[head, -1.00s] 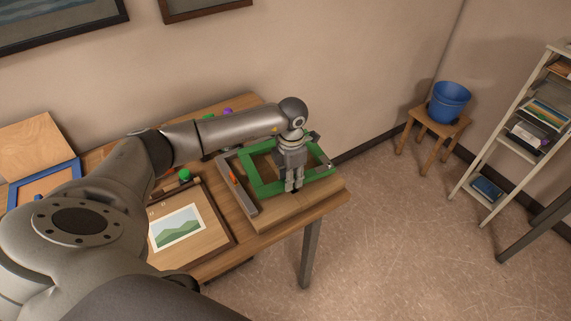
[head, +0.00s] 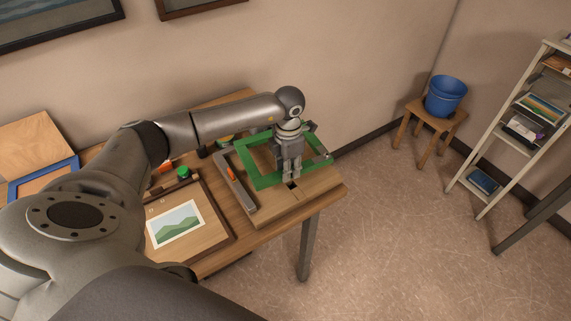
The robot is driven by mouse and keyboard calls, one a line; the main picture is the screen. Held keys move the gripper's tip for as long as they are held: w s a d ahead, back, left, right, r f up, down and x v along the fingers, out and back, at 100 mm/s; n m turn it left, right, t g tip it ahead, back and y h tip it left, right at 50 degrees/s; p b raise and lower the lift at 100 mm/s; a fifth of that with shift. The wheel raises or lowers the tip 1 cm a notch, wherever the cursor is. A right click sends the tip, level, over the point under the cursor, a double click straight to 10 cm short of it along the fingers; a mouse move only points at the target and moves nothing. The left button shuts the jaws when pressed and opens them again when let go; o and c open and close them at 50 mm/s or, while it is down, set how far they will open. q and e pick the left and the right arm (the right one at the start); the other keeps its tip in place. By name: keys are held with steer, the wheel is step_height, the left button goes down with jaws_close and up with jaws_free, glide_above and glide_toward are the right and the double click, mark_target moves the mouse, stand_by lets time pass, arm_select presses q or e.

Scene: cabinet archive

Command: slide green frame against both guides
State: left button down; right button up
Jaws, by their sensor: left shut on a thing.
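The green frame (head: 263,182) lies on a wooden board on the table at the centre. A long grey guide with an orange mark (head: 238,183) runs along the board's left side, close beside the frame's left rail; I cannot tell whether they touch. The other guide cannot be made out; the frame's back edge is largely hidden by my arm. My right gripper is not in view.
A picture in a wooden tray (head: 178,223) lies left of the board, with a green knob (head: 183,173) behind it. A blue-edged frame (head: 42,180) is at far left. A stool with a blue bucket (head: 445,97) and a shelf (head: 508,135) stand right. The board's front is clear.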

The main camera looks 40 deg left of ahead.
arm_select(q)
steer(key=shift+n, duration=0.7)
steer(key=shift+a+f+b, duration=0.2)
steer(key=shift+f+b, duration=0.35)
steer(key=shift+f, duration=0.2)
steer(key=shift+a+f+b, duration=0.25)
steer(key=shift+f+b, duration=0.35)
steer(key=shift+f, duration=0.15)
steer(key=shift+a+f+b, duration=0.2)
steer(key=shift+f+b, duration=0.35)
steer(key=shift+f, duration=0.2)
steer(key=shift+w+a+b, duration=0.3)
steer(key=shift+a+b, duration=0.1)
steer(key=shift+a, duration=0.2)
steer(key=shift+s+a+r+p, duration=0.1)
steer(key=shift+s+a+p, duration=0.2)
steer(key=shift+s, duration=0.3)
steer(key=shift+s+a+f+b, duration=0.1)
steer(key=shift+s+f+b, duration=0.05)
steer(key=shift+f+b, duration=0.15)
steer(key=c, duration=1.5)
jaws_free()
steer(key=o, duration=0.4)
steer(key=shift+a, duration=0.15)
